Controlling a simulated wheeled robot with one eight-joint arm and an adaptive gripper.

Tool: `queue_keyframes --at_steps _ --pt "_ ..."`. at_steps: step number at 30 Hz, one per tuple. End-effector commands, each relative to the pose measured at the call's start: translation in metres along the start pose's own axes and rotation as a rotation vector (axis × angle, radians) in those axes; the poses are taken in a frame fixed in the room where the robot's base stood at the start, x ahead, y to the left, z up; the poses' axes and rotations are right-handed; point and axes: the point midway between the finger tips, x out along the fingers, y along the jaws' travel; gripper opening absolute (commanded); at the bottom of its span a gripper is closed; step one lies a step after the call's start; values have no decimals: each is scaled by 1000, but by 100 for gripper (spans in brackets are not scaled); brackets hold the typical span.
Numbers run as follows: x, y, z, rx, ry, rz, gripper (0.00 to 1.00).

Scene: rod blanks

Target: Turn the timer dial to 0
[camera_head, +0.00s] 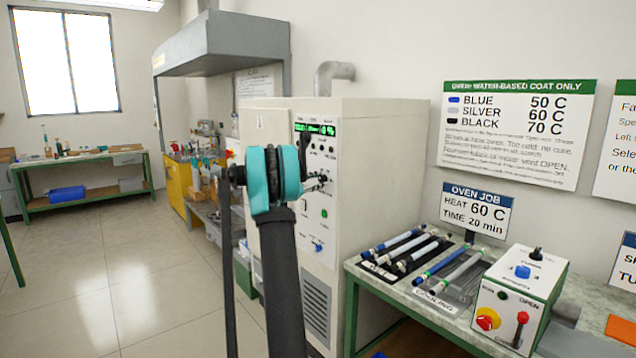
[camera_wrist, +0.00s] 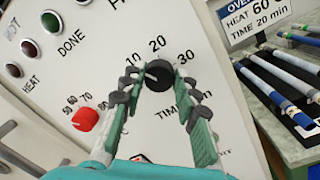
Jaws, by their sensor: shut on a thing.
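The black timer dial (camera_wrist: 159,74) sits on the white oven front, below the numbers 10, 20 and 30. A short pale mark shows on its left part, but I cannot tell its exact setting. The 0 mark does not show clearly. My gripper (camera_wrist: 158,79) has its two fingers on either side of the dial, shut on it. In the head view my gripper (camera_head: 318,182) reaches the oven panel, and my arm hides much of that area.
A red heat dial (camera_wrist: 85,119) marked 50 to 80 is left of the timer dial. Red and green lamps (camera_wrist: 51,21) are above it. The white oven (camera_head: 385,150) stands beside a bench with several rods (camera_head: 440,265) and a control box (camera_head: 518,300). A sign (camera_head: 477,208) reads 60 C, 20 min.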

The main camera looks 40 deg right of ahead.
Motion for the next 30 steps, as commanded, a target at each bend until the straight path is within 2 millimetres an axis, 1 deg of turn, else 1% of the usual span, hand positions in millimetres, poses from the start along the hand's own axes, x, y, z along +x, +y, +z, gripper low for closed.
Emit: queue_keyframes --at_steps 21,30 --pt "-1 1 -1 -672 42 9 2" --pt "-1 2 -1 -903 57 12 2"
